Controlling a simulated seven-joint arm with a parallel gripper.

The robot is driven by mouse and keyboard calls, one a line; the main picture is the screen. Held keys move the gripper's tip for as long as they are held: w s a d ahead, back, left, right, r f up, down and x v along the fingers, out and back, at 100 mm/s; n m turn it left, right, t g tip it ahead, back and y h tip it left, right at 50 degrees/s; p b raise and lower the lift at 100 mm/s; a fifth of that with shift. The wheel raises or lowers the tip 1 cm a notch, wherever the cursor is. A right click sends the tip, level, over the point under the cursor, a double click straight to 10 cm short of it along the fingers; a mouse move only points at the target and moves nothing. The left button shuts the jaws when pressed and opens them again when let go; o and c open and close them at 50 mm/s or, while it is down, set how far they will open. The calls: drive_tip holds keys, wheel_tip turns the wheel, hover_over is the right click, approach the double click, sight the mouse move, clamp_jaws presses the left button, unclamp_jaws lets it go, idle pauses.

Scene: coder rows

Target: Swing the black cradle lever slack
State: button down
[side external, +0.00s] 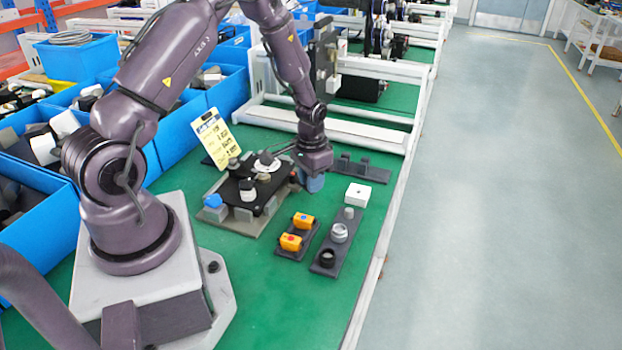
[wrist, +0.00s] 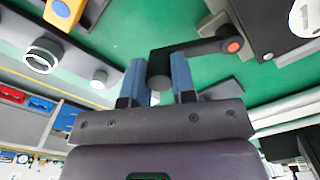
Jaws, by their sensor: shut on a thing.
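In the wrist view, the black lever (wrist: 205,47) runs from an orange-red round cap at its right end to a dark rounded knob (wrist: 160,73) at its left end. My gripper (wrist: 158,70) has its two blue fingers on either side of that knob and is shut on it. In the side external view, my gripper (side external: 311,183) is low at the right edge of the black-topped fixture (side external: 262,203). The lever is hidden there behind my gripper and wrist.
A white box (side external: 357,194) and a black bracket (side external: 352,168) are to the right. A yellow card (side external: 216,138) stands behind the fixture. Blue bins (side external: 182,130) line the left.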

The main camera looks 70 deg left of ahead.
drive_tip(key=shift+w, duration=0.1)
drive_tip(key=w+n, duration=0.1)
drive_tip(key=w+a+n, duration=0.1)
drive_tip(key=n, duration=0.1)
drive_tip(key=shift+n, duration=0.3)
drive_tip(key=n, duration=0.1)
drive_tip(key=w+a+n, duration=0.1)
drive_tip(key=n, duration=0.1)
drive_tip(key=shift+w+a+n, duration=0.2)
drive_tip(key=shift+w+n, duration=0.05)
drive_tip(key=shift+n, duration=0.05)
drive_tip(key=a+n, duration=0.1)
drive_tip(key=n, duration=0.1)
drive_tip(key=w+a+n, duration=0.1)
drive_tip(key=n, duration=0.1)
drive_tip(key=shift+w+a+n, duration=0.15)
drive_tip(key=shift+a+n, duration=0.05)
drive_tip(key=shift+n, duration=0.1)
drive_tip(key=shift+w+a+n, duration=0.1)
drive_tip(key=shift+a+n, duration=0.6)
drive_tip(key=shift+n, duration=0.4)
drive_tip(key=shift+a+n, duration=0.65)
drive_tip(key=shift+n, duration=0.45)
drive_tip(key=c, duration=0.9)
unclamp_jaws()
drive_tip(key=shift+c, duration=0.2)
wheel_tip(320, 180, up, 13)
